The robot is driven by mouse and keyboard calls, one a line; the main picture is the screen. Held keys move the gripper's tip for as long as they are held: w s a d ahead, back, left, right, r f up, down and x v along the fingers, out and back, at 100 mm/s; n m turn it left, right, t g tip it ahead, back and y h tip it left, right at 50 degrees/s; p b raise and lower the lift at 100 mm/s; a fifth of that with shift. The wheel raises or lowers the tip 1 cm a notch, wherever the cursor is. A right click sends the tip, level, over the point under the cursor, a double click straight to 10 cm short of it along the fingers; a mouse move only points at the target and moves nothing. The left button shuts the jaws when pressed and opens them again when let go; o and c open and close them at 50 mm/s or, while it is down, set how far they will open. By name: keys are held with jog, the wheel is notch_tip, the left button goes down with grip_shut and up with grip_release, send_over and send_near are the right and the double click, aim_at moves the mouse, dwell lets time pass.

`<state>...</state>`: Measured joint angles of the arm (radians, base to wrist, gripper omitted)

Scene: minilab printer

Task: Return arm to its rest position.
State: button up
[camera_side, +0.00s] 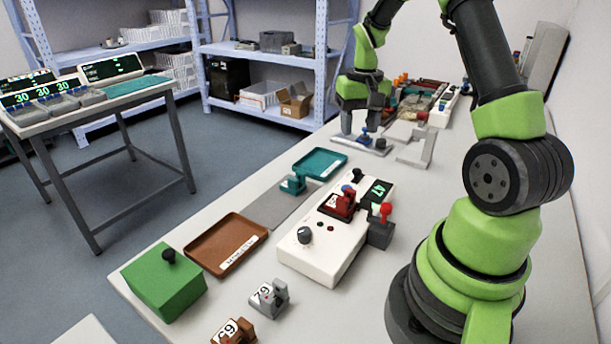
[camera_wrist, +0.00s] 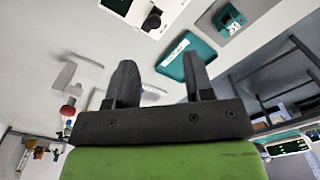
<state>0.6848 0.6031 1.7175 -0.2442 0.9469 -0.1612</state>
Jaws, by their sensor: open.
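My gripper (camera_side: 361,122) is at the far end of the bench in the side view, fingers pointing down. It is above or beside a grey-white fixture with a blue knob (camera_side: 364,132); I cannot tell whether it touches it. In the wrist view my gripper (camera_wrist: 160,66) has its two dark fingers apart, with nothing between them. My arm reaches there from its base at the right.
A white box (camera_side: 323,237) holding a dark red block (camera_side: 339,204) stands mid-bench. Around it are a teal tray (camera_side: 320,164), a teal block (camera_side: 292,185), a brown tray (camera_side: 227,243) and a green box (camera_side: 164,284). A pale bracket (camera_side: 418,148) stands near my gripper.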

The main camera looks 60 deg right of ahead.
jog(key=a+r+n+t, duration=0.1)
jog(key=a+r+t, duration=0.1)
jog(key=a+r, duration=0.6)
jog(key=s+a+r+n+t+y, duration=0.1)
jog(key=s+a+r+n+t, duration=0.1)
jog(key=s+a, duration=0.3)
jog(key=s+a+r+n+t+y, duration=0.1)
jog(key=s+a+r, duration=0.4)
jog(key=a, duration=0.5)
jog(key=shift+s+a+n+t, duration=0.45)
jog(key=shift+s+t, duration=0.3)
jog(key=shift+t, duration=0.25)
